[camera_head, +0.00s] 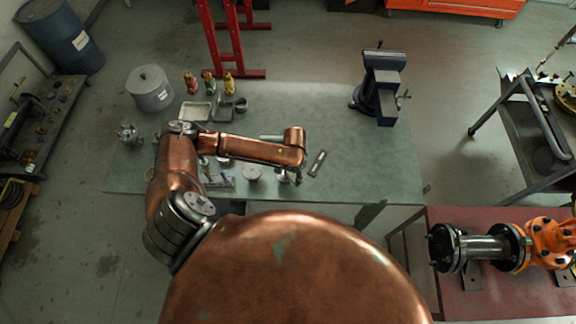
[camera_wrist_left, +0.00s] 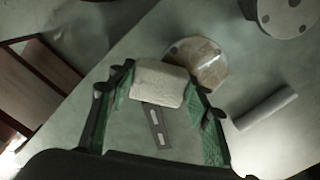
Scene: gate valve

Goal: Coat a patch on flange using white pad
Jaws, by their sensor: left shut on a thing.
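My left gripper (camera_head: 296,176) points down over the front part of the grey-green table, seen small and partly hidden by the arm in the head view. In the left wrist view the left gripper (camera_wrist_left: 160,90) is shut on a white pad (camera_wrist_left: 158,82), a rounded block held across its green-lined fingers. A round flange-like disc (camera_wrist_left: 203,62) with a glossy amber face and dark spots lies just beyond the pad, partly covered by it. Whether they touch cannot be told. A second, grey disc with holes (camera_wrist_left: 288,12) is at the upper right. My right gripper is not in view.
Trays (camera_head: 195,111), small bottles (camera_head: 229,82) and a grey pot (camera_head: 150,88) stand at the back left, a vise (camera_head: 380,85) at the back right.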

